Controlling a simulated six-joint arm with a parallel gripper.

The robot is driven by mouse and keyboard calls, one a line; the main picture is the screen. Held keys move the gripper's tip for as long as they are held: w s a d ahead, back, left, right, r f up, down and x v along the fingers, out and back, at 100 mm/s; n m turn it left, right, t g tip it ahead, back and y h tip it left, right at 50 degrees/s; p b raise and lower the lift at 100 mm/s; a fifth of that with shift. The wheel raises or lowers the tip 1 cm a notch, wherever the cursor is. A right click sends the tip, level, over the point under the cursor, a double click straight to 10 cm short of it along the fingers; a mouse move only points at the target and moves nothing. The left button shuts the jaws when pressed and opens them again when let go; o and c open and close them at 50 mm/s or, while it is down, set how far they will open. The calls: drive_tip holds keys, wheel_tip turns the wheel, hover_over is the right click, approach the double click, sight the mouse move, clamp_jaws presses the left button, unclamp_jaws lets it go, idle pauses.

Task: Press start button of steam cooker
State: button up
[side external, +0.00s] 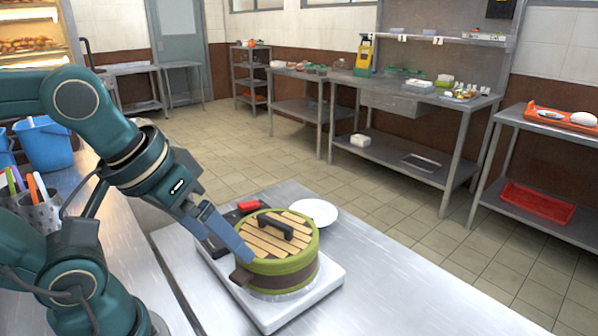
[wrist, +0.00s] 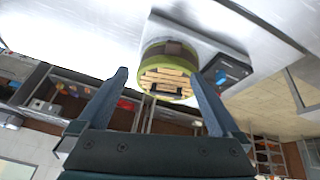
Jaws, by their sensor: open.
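The steam cooker is a round green steamer (side external: 285,270) with a slatted wooden lid and black handle, on a white base (side external: 312,302). The wrist view shows the steamer (wrist: 168,58) ahead of my fingers, and a black panel with a small blue display (wrist: 228,72) at its right. In the side view a dark strip of this panel (side external: 213,247) shows at the base's left, partly behind my gripper. I cannot make out a start button. My gripper (side external: 236,243) is open, its blue fingers by the steamer's left side; in the wrist view the fingers (wrist: 155,74) are spread and empty.
A white plate (side external: 314,212) lies behind the steamer, with a red object (side external: 248,206) left of it. The metal table (side external: 400,295) is clear at the right. Blue buckets (side external: 45,145) and a utensil holder (side external: 42,212) stand at the left.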

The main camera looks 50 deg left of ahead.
drive_tip(key=shift+w+d+f+m, duration=0.1)
drive_tip(key=shift+f+m, duration=0.25)
drive_tip(key=shift+m, duration=0.45)
drive_tip(key=shift+f+m, duration=0.35)
drive_tip(key=shift+m, duration=0.45)
